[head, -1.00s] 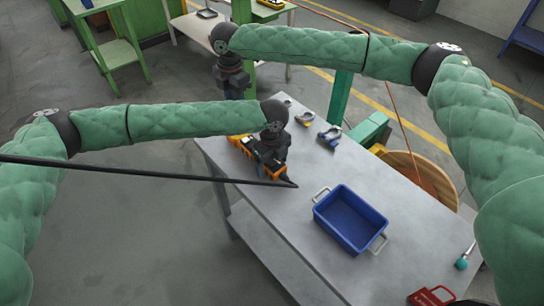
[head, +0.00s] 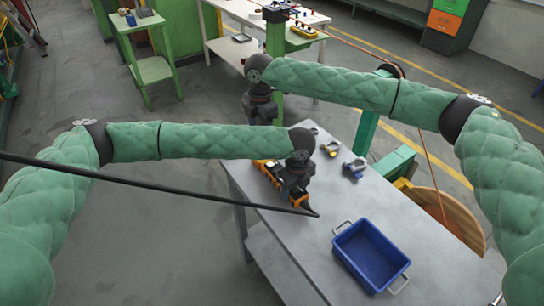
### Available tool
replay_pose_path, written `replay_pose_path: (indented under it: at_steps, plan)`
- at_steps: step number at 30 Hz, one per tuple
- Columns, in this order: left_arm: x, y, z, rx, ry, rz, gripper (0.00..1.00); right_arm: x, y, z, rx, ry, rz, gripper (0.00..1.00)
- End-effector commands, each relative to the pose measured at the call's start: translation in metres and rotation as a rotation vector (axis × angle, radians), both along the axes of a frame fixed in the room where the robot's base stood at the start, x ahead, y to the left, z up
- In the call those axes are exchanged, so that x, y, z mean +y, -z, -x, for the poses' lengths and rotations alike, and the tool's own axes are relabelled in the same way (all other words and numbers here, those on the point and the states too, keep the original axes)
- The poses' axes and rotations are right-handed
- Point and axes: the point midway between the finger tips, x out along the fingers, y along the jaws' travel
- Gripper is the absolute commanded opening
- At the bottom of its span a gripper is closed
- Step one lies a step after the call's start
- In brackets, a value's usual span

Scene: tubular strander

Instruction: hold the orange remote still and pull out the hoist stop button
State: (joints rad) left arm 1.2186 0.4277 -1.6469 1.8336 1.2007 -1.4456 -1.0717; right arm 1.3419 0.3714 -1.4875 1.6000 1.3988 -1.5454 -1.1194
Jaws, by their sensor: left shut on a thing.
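The orange remote (head: 268,172) lies on the grey table near its far left edge. A black cable runs to its near end. My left gripper (head: 291,190) is over the remote, shut on it, and hides the middle of it. The stop button cannot be made out at this size. My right gripper (head: 262,108) hangs beyond the far left end of the table, apart from the remote. Its fingers are too dark and small to tell whether they are open.
A blue bin (head: 371,255) with two handles stands on the grey table (head: 315,245). Small clamp-like tools (head: 354,168) lie near the far edge. A green post (head: 366,130) and a wooden reel (head: 450,215) stand behind the table. The black cable (head: 150,183) crosses in front of the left arm.

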Motion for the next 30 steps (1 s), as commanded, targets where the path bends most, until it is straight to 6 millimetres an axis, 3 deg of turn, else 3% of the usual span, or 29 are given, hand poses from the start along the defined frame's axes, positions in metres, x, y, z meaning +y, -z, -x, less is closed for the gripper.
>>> replay_pose_path:
  at_steps: [8,18,23,30]
  plan:
    - [0.0,0.0,0.0,0.0,0.0,0.0,0.15,-0.001,-0.032,-0.008,-0.038,-0.236,-0.01,0.54]
    - [0.0,0.0,0.0,0.0,0.0,0.0,0.15,-0.01,-0.035,-0.009,-0.039,-0.508,0.034,0.54]
    - [0.0,0.0,0.0,0.0,0.0,0.0,0.15,-0.011,-0.029,-0.009,-0.038,-0.537,0.034,0.54]
    - [0.0,0.0,0.0,-0.001,0.0,0.001,0.15,-0.011,0.003,-0.009,-0.038,-0.536,0.034,0.54]
